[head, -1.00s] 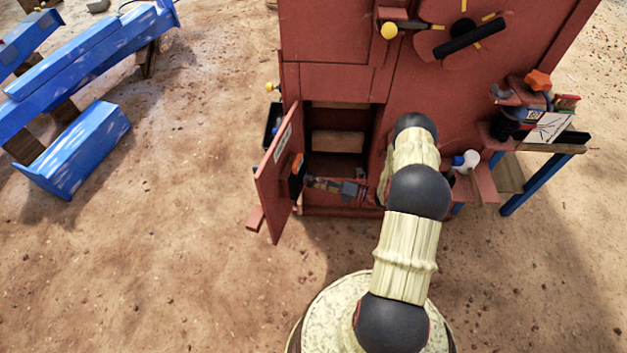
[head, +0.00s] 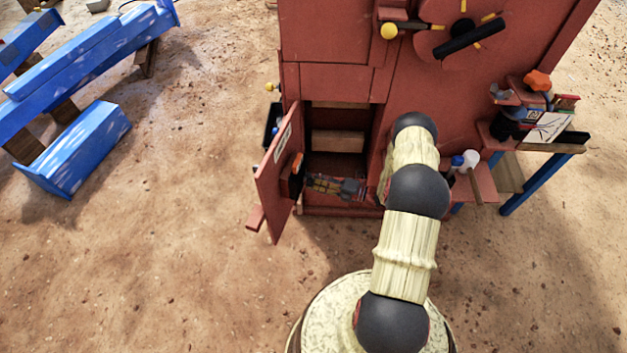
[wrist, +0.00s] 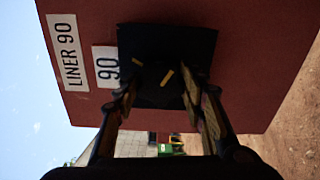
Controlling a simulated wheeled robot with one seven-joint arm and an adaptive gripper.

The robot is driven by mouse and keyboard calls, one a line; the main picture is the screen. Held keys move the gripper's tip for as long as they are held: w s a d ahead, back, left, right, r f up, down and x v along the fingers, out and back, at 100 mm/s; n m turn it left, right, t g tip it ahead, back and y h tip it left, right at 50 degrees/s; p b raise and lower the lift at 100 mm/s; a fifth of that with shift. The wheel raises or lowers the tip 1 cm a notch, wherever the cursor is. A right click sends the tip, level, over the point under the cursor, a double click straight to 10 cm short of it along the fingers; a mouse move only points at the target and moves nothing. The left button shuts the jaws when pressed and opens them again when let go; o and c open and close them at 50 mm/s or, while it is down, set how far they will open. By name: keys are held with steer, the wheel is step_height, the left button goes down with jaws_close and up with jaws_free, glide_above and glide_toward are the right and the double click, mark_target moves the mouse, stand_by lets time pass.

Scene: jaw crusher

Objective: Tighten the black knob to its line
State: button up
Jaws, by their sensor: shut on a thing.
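The black knob (wrist: 152,76) sits on a black square plate (wrist: 195,45) on the red door panel in the wrist view. One short yellow mark shows at the knob and another on the black area to its upper left; they appear apart, not in one line. My gripper (wrist: 161,88) is shut on the knob, with one finger on each side. The fingers and shadow hide much of the knob's outline. In the head view my gripper (head: 316,184) reaches left from the arm to the inner face of the open door (head: 268,180).
White labels, "LINER 90" (wrist: 66,52) and "90" (wrist: 106,67), are beside the plate. The red machine's open compartment (head: 338,142) is behind the gripper. A shelf (head: 484,183) with bottles stands right of the arm. Blue beams (head: 75,150) lie far left on open ground.

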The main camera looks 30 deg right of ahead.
steer(key=o, duration=1)
steer(key=shift+o, duration=0.8)
steer(key=shift+d, duration=0.1)
steer(key=v, duration=1.2)
